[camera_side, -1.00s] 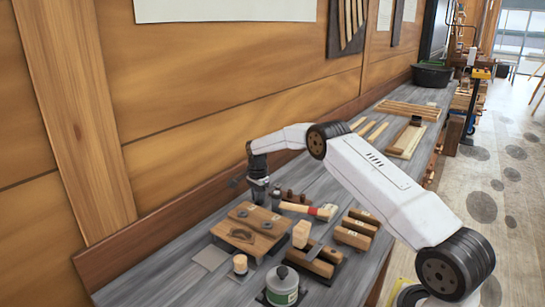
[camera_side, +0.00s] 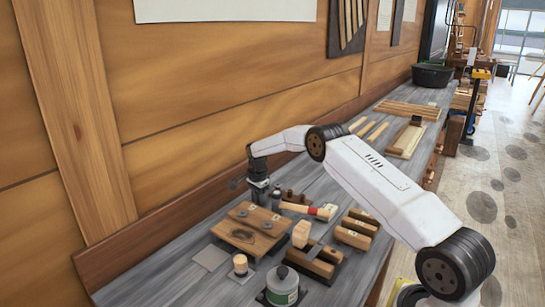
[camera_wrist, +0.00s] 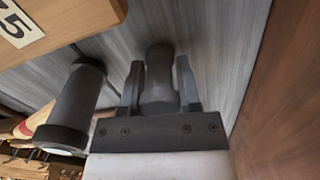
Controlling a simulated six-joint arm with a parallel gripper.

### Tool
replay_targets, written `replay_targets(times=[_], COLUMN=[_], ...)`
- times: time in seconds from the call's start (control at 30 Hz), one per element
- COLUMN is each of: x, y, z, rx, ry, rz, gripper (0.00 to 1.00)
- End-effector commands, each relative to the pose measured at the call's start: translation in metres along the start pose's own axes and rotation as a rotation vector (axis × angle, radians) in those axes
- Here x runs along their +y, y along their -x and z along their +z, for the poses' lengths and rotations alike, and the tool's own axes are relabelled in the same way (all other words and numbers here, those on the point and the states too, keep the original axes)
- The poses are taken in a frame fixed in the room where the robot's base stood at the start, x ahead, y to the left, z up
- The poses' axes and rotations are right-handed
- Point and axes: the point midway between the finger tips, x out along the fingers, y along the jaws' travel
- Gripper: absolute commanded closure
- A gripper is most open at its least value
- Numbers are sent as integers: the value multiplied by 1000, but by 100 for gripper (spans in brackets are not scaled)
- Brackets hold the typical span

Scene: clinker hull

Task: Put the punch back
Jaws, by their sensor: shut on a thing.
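My gripper (camera_wrist: 160,92) is shut on a dark grey, round-headed cylinder, which I take to be the punch (camera_wrist: 159,75). The fingers lie on either side of it, and its far end is hard to make out. In the side view my gripper (camera_side: 260,198) is low over the bench, just behind the wooden block (camera_side: 238,239); the held punch is not clear there. A second dark cylinder (camera_wrist: 72,105) with a pale end stands apart, left of my gripper in the wrist view; it appears as a grey cylinder (camera_side: 276,201) in the side view.
A red-and-wood-handled tool (camera_side: 312,210) lies right of my gripper. Nearer are wooden blocks (camera_side: 322,262), a green-and-white can (camera_side: 282,287) and a small pale-topped pot (camera_side: 240,264). The wooden wall (camera_side: 220,165) is close behind. Bare grey bench (camera_wrist: 222,50) shows beside my gripper.

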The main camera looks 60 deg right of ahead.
Motion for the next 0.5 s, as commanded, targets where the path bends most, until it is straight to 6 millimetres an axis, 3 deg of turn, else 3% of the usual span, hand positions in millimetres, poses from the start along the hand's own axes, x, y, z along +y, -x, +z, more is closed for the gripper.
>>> replay_targets(times=[0.17,0.2,0.3,0.5], x=[0,0,0,0], y=[-2,-2,-2,-2], z=[0,0,0,0], rx=[0,0,0,0], ry=[0,0,0,0], rz=[-1,-2,-1,-1], gripper=[100,45,16,16])
